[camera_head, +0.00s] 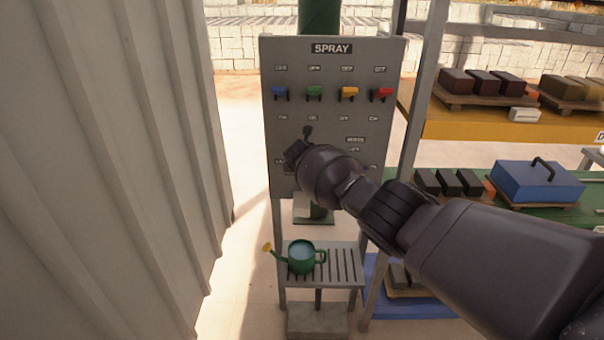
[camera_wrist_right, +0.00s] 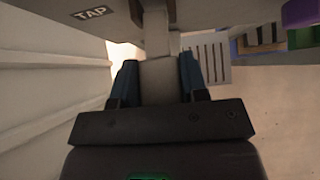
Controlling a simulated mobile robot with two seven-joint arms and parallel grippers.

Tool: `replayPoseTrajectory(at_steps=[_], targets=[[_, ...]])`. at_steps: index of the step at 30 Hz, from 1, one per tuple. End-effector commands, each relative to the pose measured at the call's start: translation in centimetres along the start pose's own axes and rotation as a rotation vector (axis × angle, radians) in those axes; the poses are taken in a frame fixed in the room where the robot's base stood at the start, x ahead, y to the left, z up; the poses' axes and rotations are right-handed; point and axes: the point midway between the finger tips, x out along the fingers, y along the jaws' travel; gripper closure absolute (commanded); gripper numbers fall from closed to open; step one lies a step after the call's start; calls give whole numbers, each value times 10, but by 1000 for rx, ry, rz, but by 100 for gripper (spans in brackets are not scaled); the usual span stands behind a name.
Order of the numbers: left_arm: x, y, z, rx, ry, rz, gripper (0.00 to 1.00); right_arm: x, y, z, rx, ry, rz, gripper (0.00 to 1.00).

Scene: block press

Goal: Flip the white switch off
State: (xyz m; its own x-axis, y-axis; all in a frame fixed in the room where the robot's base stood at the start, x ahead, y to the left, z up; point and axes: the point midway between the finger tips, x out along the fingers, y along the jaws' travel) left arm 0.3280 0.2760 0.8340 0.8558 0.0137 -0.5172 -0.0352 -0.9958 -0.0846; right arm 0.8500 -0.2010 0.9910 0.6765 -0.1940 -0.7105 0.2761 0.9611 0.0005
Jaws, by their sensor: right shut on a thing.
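The grey SPRAY panel (camera_head: 332,54) stands upright in the middle of the head view. My right gripper (camera_head: 296,152) is at its lower left part, and my arm hides much of the lower row. In the right wrist view a pale handle, which looks like the white switch (camera_wrist_right: 158,84), lies between the two blue fingers of my right gripper (camera_wrist_right: 157,68). The gripper is shut on it. A TAP label (camera_wrist_right: 90,13) is on the panel to the left. Whether the switch is on or off cannot be told. My left gripper is not in view.
The upper row has blue (camera_head: 279,91), green (camera_head: 314,91), yellow (camera_head: 348,92) and red (camera_head: 381,92) switches. A purple piece (camera_wrist_right: 300,13) is at the wrist view's top right. Corrugated wall (camera_head: 110,170) is left; shelves (camera_head: 480,125) are right; a watering can (camera_head: 301,257) sits below.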

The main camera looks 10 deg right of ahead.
Motion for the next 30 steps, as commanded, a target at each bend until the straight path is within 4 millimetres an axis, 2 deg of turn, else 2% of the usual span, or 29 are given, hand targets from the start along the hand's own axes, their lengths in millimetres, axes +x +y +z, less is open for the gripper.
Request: replayPoseTrajectory(at_steps=[12,29,30], targets=[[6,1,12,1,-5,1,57,-8,0,6,1,176,-1,100],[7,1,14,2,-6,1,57,-11,-1,7,1,206,-2,100],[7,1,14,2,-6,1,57,-11,-1,7,1,206,-2,57]])
